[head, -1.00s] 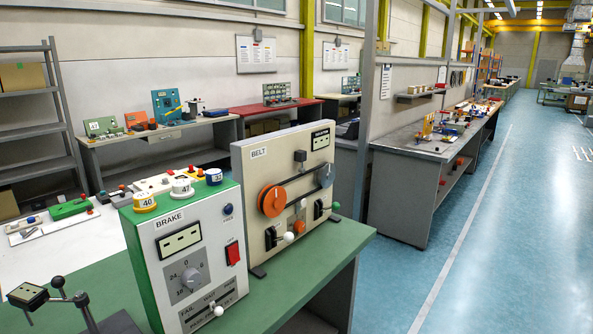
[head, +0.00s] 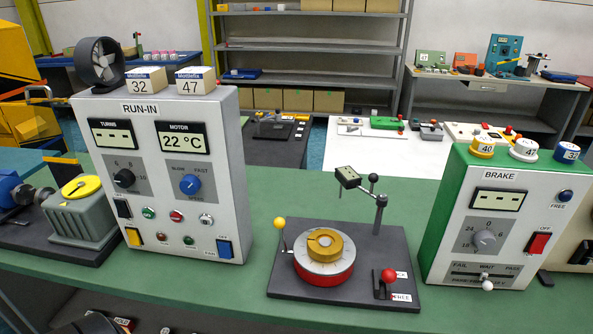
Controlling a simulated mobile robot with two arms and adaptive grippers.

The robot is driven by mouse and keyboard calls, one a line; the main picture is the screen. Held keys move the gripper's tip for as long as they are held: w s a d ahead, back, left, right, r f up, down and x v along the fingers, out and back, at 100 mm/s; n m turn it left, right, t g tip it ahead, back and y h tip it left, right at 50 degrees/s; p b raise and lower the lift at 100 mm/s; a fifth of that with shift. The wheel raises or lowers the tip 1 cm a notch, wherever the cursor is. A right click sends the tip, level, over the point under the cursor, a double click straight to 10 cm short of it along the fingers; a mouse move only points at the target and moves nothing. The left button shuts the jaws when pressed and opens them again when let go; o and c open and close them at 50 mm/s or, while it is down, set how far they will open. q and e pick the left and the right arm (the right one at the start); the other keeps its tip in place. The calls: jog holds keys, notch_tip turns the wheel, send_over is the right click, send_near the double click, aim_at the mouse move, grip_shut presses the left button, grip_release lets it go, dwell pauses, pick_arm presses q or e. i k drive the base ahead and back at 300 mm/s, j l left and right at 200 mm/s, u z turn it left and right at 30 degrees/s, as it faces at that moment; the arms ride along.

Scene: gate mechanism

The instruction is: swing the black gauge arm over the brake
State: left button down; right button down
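The black gauge arm (head: 362,186) is on an upright post (head: 379,216) at the back right of a black base plate (head: 345,288). It reaches left from the post and ends in a small black display head. In the head view the display head is above and slightly right of a round brass-topped unit (head: 324,253) with a red lower ring; I cannot tell whether it is directly over it. The white and green box labelled BRAKE (head: 493,222) stands to the right, apart from the arm. Neither of my grippers is in view.
A red-knobbed lever (head: 387,278) and a yellow-knobbed rod (head: 280,226) are on the same base. The RUN-IN panel (head: 168,180) stands left, with a grey geared unit (head: 80,212) beyond.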

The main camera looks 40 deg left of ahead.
aim_at(373, 177)
jog(key=u, duration=0.85)
jog(key=k+l+z, duration=0.1)
jog(key=l, duration=0.4)
jog(key=k+l+z, duration=0.1)
jog(key=l, duration=0.35)
jog(key=k+l+z, duration=0.15)
jog(key=l, duration=0.35)
